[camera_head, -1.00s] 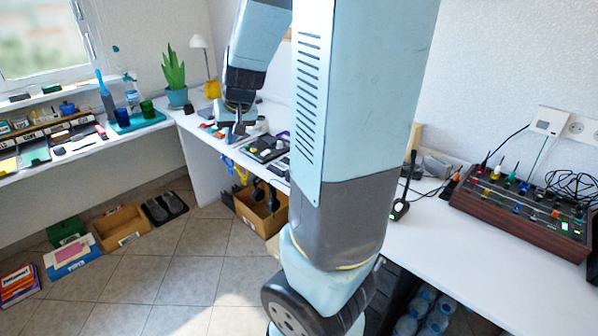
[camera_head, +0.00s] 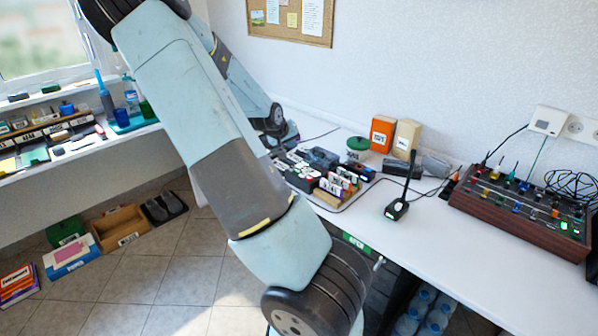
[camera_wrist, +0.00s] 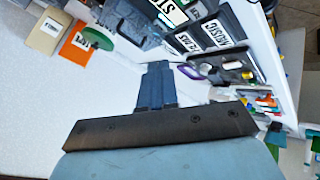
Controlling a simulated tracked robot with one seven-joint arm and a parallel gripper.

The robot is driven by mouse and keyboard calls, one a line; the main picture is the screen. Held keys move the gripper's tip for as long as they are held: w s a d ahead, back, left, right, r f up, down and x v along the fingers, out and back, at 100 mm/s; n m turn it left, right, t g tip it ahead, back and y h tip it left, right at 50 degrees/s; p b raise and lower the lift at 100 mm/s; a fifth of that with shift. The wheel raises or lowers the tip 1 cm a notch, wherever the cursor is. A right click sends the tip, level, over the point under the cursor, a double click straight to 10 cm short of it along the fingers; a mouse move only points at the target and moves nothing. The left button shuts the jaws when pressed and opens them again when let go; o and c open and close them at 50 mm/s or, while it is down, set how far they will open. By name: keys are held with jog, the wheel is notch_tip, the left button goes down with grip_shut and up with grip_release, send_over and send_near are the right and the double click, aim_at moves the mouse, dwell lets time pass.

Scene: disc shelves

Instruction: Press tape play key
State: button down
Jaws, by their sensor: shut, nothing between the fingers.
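A dark grey boxy device (camera_head: 318,158), which may be the tape player, sits on the white desk behind the cards. A dark grey-blue body, probably the same device, shows at the top of the wrist view (camera_wrist: 130,22). I cannot make out a play key on it. My gripper (camera_wrist: 157,66) is shut and empty over white desk surface, with the device beyond its fingertips in the wrist view.
An orange box (camera_head: 382,133), a beige box (camera_head: 406,139) and a green round item (camera_head: 358,146) stand behind. Labelled cards (camera_head: 340,182) sit in a holder in front. A black microphone (camera_head: 398,208) and a mixer (camera_head: 522,212) are right.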

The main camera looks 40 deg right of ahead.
aim_at(296, 172)
jog(key=shift+d+h, duration=0.3)
jog(key=shift+d, duration=0.45)
jog(key=shift+f, duration=4.35)
jog(key=shift+s+f, duration=0.1)
jog(key=shift+f, duration=0.65)
jog(key=shift+r, duration=0.85)
jog(key=shift+r, duration=2.5)
